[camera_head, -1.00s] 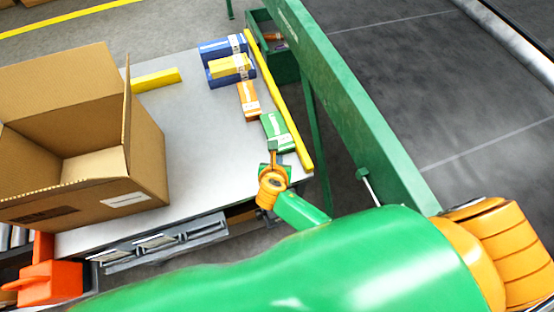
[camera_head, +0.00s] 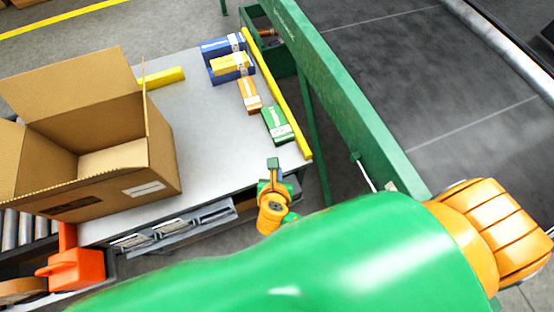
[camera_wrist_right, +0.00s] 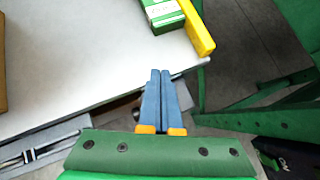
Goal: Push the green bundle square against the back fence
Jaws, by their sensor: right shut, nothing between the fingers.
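The green bundle (camera_head: 278,124), with a white band, lies flat near the front end of the yellow fence (camera_head: 276,92) along the table's right edge. In the right wrist view the bundle (camera_wrist_right: 160,14) is at the top, its right side close beside the yellow fence (camera_wrist_right: 196,28). I cannot tell if they touch along the whole side. My right gripper (camera_head: 273,163) is at the table's front edge, short of the bundle and apart from it. Its blue fingers (camera_wrist_right: 160,74) are shut and empty. My left gripper is not in view.
An open carton (camera_head: 110,185) stands on the table's left. A green rail (camera_head: 350,120) runs right of the table. The table middle is clear.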

